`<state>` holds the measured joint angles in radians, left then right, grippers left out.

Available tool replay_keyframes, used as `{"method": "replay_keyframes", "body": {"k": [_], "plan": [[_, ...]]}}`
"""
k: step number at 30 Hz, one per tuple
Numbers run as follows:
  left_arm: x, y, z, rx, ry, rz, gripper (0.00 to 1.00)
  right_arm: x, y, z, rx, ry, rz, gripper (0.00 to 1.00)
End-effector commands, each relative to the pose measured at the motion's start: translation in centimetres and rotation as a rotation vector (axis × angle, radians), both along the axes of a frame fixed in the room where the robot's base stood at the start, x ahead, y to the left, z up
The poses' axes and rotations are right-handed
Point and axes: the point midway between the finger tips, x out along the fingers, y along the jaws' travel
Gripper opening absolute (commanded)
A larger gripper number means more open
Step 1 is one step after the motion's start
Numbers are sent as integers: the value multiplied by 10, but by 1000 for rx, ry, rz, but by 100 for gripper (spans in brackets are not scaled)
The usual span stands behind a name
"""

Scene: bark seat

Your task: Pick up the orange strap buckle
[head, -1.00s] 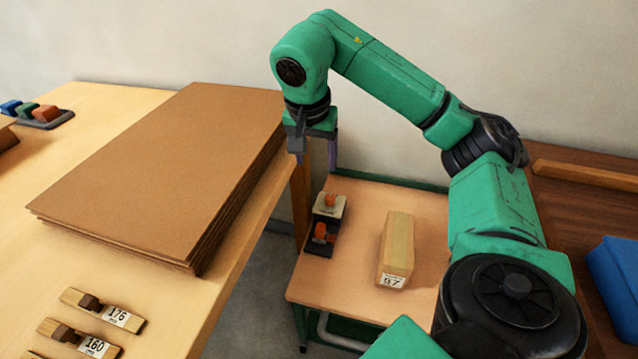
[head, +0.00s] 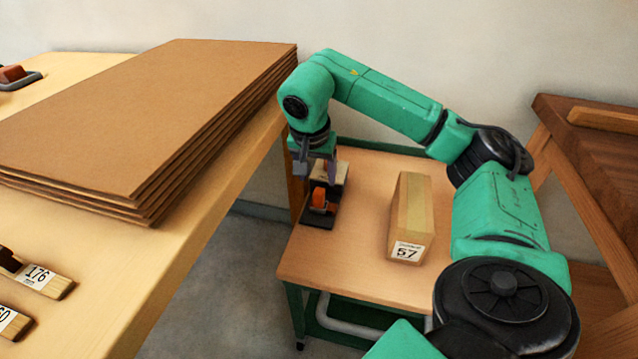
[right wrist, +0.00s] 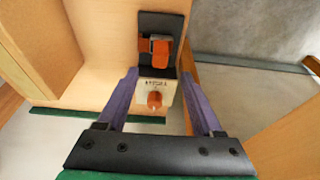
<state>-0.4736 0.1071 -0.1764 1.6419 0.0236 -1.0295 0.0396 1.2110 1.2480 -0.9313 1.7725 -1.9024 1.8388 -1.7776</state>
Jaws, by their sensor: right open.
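An orange buckle-like piece (head: 320,199) sits in a black holder (head: 316,220) on the small low table. In the right wrist view the orange piece (right wrist: 158,48) lies on the black holder, beyond the fingertips. A pale labelled block with an orange knob (right wrist: 155,99) is nearer, between my fingers. My right gripper (head: 316,172) is open and empty above the back of the holder, and in the right wrist view its purple fingers (right wrist: 157,76) straddle the pale block's sides. I cannot tell whether they touch it. My left gripper is out of view.
A wooden block labelled 57 (head: 409,220) stands right of the holder on the small table (head: 350,268). A stack of brown boards (head: 150,110) lies on the workbench at left. Another orange piece (head: 13,73) is at the far left. A dark wooden bench (head: 600,150) is at right.

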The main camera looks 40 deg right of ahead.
Motion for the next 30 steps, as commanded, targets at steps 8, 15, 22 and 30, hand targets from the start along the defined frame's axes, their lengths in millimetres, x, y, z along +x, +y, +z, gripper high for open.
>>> {"method": "replay_keyframes", "body": {"k": [8, 15, 22, 30], "plan": [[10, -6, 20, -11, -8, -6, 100, 7, -11, -47, 0, 2, -1, 68], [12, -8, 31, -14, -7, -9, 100, 10, -14, -61, 0, -1, 0, 68], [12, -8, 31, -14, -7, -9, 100, 10, -14, -61, 0, -1, 0, 14], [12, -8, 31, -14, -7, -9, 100, 10, -14, -61, 0, -1, 0, 0]]}}
